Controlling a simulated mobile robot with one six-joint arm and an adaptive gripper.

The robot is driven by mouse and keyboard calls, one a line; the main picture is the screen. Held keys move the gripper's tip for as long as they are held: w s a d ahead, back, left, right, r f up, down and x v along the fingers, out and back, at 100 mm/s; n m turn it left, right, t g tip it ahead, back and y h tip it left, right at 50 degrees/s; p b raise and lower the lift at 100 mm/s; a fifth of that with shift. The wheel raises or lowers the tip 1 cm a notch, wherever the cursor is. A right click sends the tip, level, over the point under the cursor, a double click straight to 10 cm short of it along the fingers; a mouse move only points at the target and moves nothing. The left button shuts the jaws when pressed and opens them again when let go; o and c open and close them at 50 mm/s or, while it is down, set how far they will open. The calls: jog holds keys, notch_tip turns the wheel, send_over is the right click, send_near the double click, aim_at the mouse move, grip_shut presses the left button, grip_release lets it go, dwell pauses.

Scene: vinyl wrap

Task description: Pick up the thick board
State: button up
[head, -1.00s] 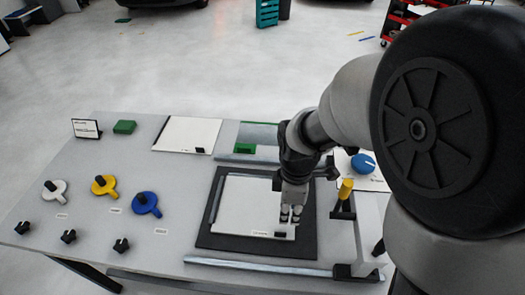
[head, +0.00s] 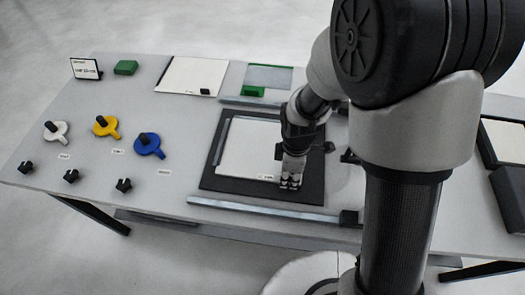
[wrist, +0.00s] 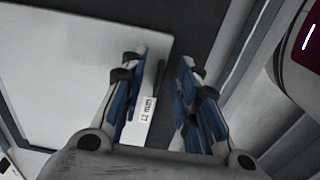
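A white board (head: 247,145) lies on a black mat (head: 212,178) in the middle of the table. Its label is too small to read, so I cannot tell whether it is the thick one. My gripper (head: 291,183) is low over the board's near right corner. In the wrist view, the same board (wrist: 70,70) fills the left side. My gripper (wrist: 160,82) is open there, with its blue-padded fingers apart on either side of the board's right edge, a dark tab (wrist: 160,76) and a printed label (wrist: 147,109). I cannot tell whether the fingers touch the board.
Another white board (head: 187,75) with a dark tab lies at the back, beside a green-edged panel (head: 268,78). White, yellow and blue paddle-shaped tools (head: 149,145) and several black clips (head: 124,185) lie on the left. A metal rail (head: 262,207) runs along the front.

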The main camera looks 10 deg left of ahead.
jog(key=shift+f, duration=0.1)
jog(key=shift+c, duration=0.3)
grip_shut()
